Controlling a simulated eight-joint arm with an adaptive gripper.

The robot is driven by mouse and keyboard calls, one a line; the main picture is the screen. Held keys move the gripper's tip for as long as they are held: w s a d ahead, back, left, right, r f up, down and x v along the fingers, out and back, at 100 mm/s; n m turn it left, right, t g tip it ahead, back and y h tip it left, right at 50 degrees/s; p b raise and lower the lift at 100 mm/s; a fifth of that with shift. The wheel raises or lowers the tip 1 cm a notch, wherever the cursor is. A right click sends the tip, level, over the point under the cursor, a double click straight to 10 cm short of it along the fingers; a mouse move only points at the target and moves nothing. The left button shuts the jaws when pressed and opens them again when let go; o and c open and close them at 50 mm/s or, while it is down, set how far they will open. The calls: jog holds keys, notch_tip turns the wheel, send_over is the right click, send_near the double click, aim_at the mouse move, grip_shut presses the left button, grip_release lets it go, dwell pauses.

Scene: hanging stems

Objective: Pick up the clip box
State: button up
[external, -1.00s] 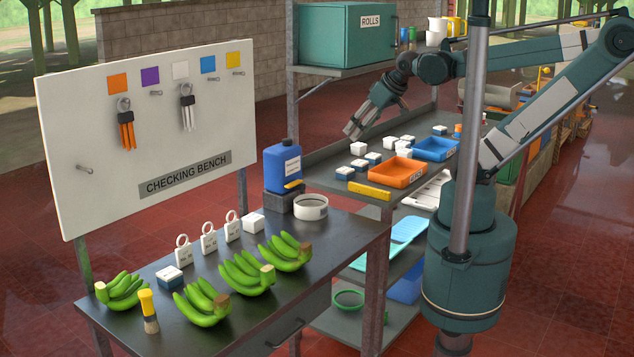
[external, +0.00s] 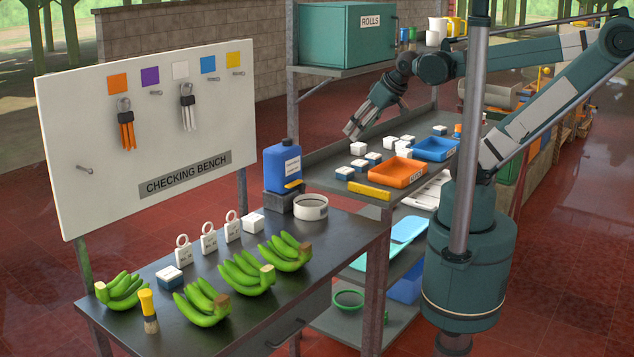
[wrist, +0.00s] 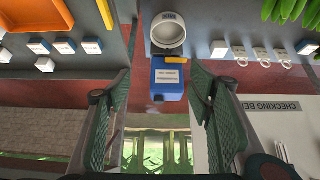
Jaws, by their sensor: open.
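Several small boxes with white tops and dark blue sides stand on the shelf top, one at its near left (external: 345,172). In the wrist view they show at upper left, one of them here (wrist: 64,46). A similar box (external: 170,274) sits on the checking bench. Their labels are too small to read, so I cannot tell which is the clip box. My gripper (external: 352,132) is above the left edge of the shelf, pointing down and left. In the wrist view my gripper (wrist: 160,73) has its fingers wide apart with nothing between them, clear of the boxes.
An orange tray (external: 401,176), a blue tray (external: 436,150) and a yellow bar (external: 369,191) lie on the shelf. A blue jug (external: 283,163) and a white ring-shaped holder (external: 311,207) stand at the bench's far end. Green banana bunches (external: 247,275) cover the bench front.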

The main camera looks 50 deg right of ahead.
jog(key=w+a+r+m+g+y, duration=0.2)
jog(key=w+a+m, duration=0.6)
jog(key=w+a, duration=1.25)
jog(key=m+g+h+b, duration=0.2)
jog(key=m+g, duration=0.3)
jog(key=m, duration=0.5)
send_over(170, 272)
jog(key=d, duration=0.1)
jog(key=f, duration=2.6)
jog(key=shift+w+f, duration=0.2)
jog(key=shift+f, duration=0.05)
jog(key=shift+s+a+f, duration=0.2)
jog(key=shift+a+f, duration=0.2)
jog(key=shift+f, duration=0.1)
